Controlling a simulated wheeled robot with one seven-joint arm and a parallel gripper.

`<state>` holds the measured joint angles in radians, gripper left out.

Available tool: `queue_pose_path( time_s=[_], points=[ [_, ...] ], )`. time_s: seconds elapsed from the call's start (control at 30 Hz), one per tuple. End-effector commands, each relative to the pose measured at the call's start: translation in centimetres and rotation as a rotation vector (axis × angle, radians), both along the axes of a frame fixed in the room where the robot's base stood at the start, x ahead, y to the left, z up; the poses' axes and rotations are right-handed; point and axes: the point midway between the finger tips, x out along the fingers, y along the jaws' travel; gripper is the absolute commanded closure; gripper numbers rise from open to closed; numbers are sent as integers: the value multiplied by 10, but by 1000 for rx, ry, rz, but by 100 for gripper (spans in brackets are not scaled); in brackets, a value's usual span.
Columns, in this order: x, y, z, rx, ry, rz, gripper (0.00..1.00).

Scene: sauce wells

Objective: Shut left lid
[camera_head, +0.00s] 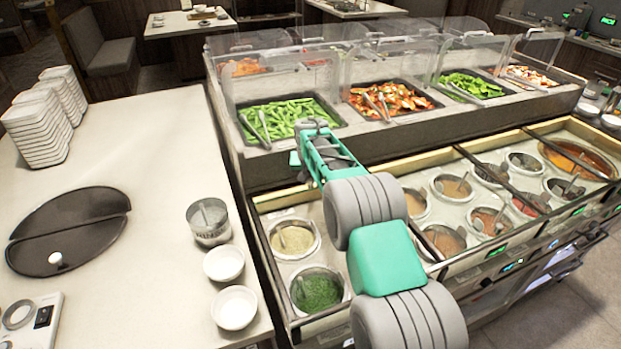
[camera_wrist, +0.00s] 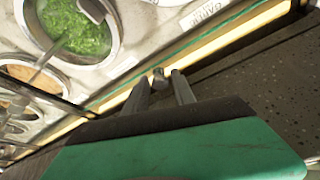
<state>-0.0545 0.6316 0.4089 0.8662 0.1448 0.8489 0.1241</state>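My gripper (camera_head: 313,126) shows at the far end of my teal and grey arm, in front of the green beans in the head view. In the wrist view its two grey fingers (camera_wrist: 160,88) are spread apart. A small dark knob (camera_wrist: 158,74) shows between them beside a gold-edged rail; I cannot tell whether they touch it. Left sauce wells hold green sauce (camera_head: 317,291) and pale sauce (camera_head: 294,239) and look uncovered. A green well (camera_wrist: 75,28) also shows in the wrist view. I cannot clearly make out the left lid; my arm hides part of the sauce counter.
A raised food bar with clear guards (camera_head: 290,75) stands behind the wells. On the left counter (camera_head: 150,140) are stacked white dishes (camera_head: 38,122), a split dark oval plate (camera_head: 68,230), a metal pot (camera_head: 209,222) and two white bowls (camera_head: 234,307).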

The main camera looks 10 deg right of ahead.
Motion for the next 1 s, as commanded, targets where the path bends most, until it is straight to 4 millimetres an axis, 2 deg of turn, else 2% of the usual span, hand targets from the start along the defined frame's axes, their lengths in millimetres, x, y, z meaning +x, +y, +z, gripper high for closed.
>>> queue_pose_path(
  time_s=[0.17,0.53,1.0],
  points=[
    [0,0,0,0,-1,0,69],
    [0,0,1,0,-1,0,99],
    [0,0,1,0,-1,1,100]
  ],
)
